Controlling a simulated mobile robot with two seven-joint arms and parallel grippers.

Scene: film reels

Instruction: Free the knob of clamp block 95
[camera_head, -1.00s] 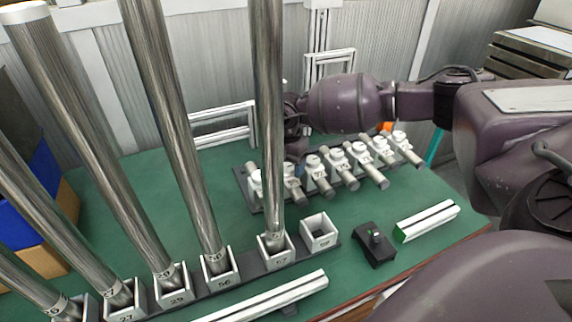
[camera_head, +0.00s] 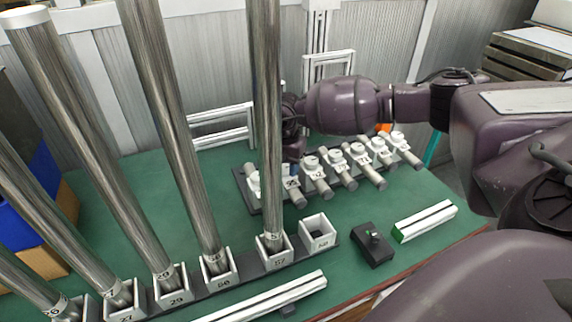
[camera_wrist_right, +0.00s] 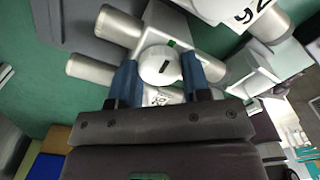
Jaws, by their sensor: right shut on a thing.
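A row of white clamp blocks with grey cylinders stands on a dark base (camera_head: 242,180) at the back of the green table. Clamp block 95 (camera_head: 291,183) is near the left end of the row. My right gripper (camera_head: 293,165) is over it, its fingertips mostly hidden. In the right wrist view, my right gripper (camera_wrist_right: 162,75) has its blue fingers on both sides of a round white knob (camera_wrist_right: 160,66) with a dark slot mark. The gripper is shut on this knob. The block's label below the knob is partly hidden. My left gripper is not in view.
Tall metal tubes (camera_head: 268,120) stand in numbered square sockets in front, one close to my right gripper. One socket (camera_head: 318,234) is empty. A black box with a small knob (camera_head: 373,246) and a white bar (camera_head: 426,221) lie at the right.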

